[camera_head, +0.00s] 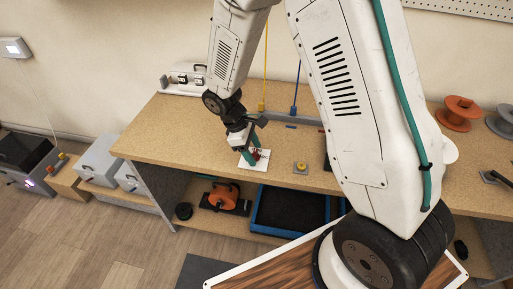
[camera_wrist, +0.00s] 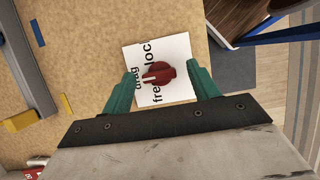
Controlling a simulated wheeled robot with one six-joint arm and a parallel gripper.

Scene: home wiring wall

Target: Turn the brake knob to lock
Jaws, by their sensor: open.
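The brake knob (camera_wrist: 163,73) is red with a white pointer and sits on a white card (camera_wrist: 178,48). The card carries the words "lock" and "free" and a third word on the left, probably "drag". The pointer aims left, toward that third word. My gripper (camera_wrist: 162,70) is open, with one green finger on each side of the knob. I see gaps between fingers and knob; contact cannot be told. In the head view the knob (camera_head: 258,154) is partly hidden by my gripper (camera_head: 250,148), which points down over the card (camera_head: 249,163) on the workbench.
A yellow button on a grey base (camera_head: 301,168) stands right of the card on the bench (camera_head: 170,135). Yellow (camera_head: 262,106) and blue (camera_head: 294,109) cable ends stand behind. An orange spool (camera_head: 460,113) is at the right. A blue tray (camera_head: 275,228) is on the shelf below.

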